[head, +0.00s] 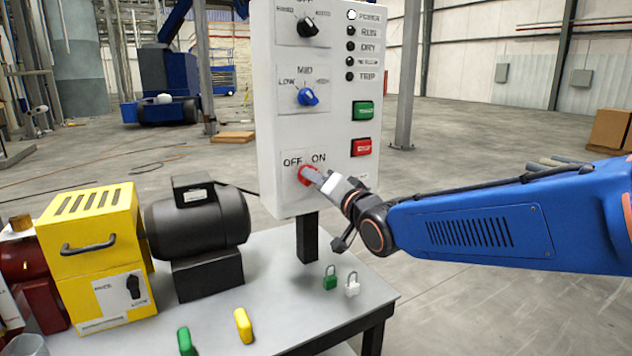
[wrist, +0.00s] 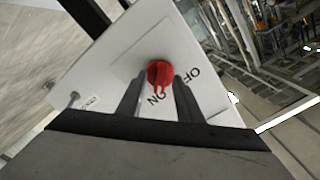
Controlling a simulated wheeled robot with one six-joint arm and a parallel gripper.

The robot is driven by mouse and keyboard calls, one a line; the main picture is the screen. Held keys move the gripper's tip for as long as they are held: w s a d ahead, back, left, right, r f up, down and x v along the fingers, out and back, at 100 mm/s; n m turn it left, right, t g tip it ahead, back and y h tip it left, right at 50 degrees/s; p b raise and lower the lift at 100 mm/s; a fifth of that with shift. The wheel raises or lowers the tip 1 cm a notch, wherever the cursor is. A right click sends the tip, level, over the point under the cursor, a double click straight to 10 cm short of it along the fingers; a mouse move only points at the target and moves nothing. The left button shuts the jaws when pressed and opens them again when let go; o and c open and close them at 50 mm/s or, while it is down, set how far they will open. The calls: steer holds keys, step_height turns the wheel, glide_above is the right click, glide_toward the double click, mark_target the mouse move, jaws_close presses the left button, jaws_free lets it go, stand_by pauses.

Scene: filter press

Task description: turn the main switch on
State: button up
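The main switch is a red rotary knob (head: 308,174) low on the white control panel (head: 285,125), below the OFF and ON labels. In the wrist view the knob (wrist: 159,72) sits between my fingertips, and its narrow red grip points toward the ON label. My gripper (head: 322,178) is at the panel front, its fingers covering part of the knob in the head view. In the wrist view my gripper (wrist: 159,80) is open, with a finger on each side of the knob and a visible gap. The lamp (head: 351,15) beside POWER is bright white; the lamps below it are dark.
Above the knob are a blue selector (head: 307,97) and a black selector (head: 308,27). A green button (head: 363,111) and a red button (head: 361,147) are to the right. Padlocks (head: 330,279), a black motor (head: 198,225) and a yellow box (head: 95,250) stand on the table.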

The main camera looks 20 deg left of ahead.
steer(key=v, duration=1.6)
steer(key=shift+s+d, duration=0.15)
steer(key=shift+d, duration=0.15)
steer(key=d+f+m+h, duration=0.1)
steer(key=d+f+h, duration=0.45)
steer(key=d, duration=0.75)
steer(key=d+f+h, duration=0.4)
steer(key=d+f, duration=0.2)
steer(key=d, duration=0.7)
steer(key=s+d+f+g+h, duration=0.2)
steer(key=s+d+f+g, duration=0.1)
steer(key=s+d+f, duration=0.2)
steer(key=s+d+f+g+h, duration=0.2)
steer(key=s+d+f+g, duration=0.2)
steer(key=s+d, duration=0.6)
steer(key=s+f, duration=0.1)
steer(key=s, duration=0.2)
steer(key=shift+d+f, duration=0.25)
steer(key=shift+f, duration=0.15)
